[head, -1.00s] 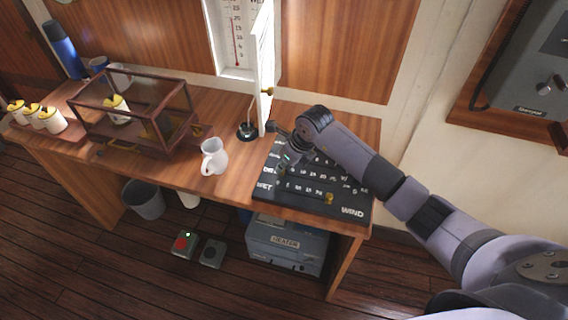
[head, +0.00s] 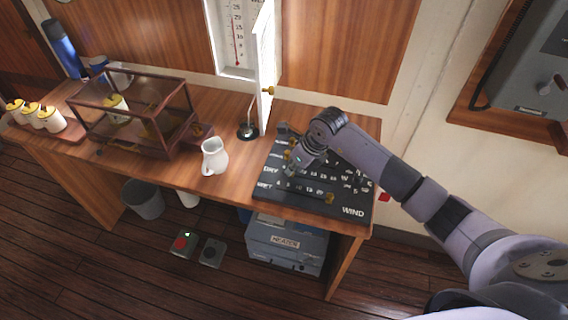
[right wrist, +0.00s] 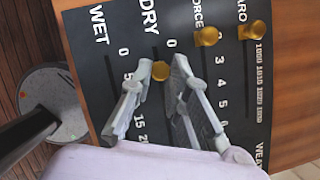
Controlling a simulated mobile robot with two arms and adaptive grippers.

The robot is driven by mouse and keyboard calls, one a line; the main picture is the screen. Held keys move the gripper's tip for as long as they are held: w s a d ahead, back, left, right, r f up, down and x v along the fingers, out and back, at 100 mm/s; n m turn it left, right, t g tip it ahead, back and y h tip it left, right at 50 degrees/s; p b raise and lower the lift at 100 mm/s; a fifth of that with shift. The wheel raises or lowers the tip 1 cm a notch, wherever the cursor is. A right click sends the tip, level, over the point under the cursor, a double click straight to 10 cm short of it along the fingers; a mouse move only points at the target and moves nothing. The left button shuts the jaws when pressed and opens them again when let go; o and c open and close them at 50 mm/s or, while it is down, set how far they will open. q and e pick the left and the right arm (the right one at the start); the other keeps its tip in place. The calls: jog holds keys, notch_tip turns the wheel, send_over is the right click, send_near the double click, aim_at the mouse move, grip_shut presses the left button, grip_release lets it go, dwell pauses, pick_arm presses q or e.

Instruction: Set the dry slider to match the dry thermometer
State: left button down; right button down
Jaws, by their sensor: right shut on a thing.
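The black slider board (head: 275,190) lies on the desk, with white lettering. In the right wrist view it shows slots marked WET, DRY, FORCE and BARO. My right gripper (right wrist: 162,68) is shut on the brass knob of the DRY slider (right wrist: 160,72), which sits in the slot between the 0 and 5 marks. In the head view my right gripper (head: 292,168) is over the left part of the board and hides the knob. A thermometer (head: 237,40) with a red column stands in a white wall case, its top cut off; which one it is cannot be read. My left gripper is out of view.
The white case door (head: 264,62) stands open behind the board. Another knob (head: 329,198) sits low on the board. A white jug (head: 214,157) and glass case (head: 130,115) are to the left.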

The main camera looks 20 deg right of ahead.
jog(key=s+d, duration=0.1)
jog(key=d, duration=0.1)
jog(key=s+d+b, duration=0.1)
jog(key=s+d, duration=0.1)
jog(key=d, duration=0.1)
jog(key=s+d, duration=0.1)
jog(key=d, duration=0.1)
jog(key=shift+s+d, duration=0.15)
jog(key=shift+s, duration=0.25)
jog(key=shift+s+d, duration=0.25)
jog(key=shift+d, duration=0.05)
jog(key=shift+a, duration=0.1)
jog(key=c, duration=1.5)
grip_release()
jog(key=shift+r, duration=0.1)
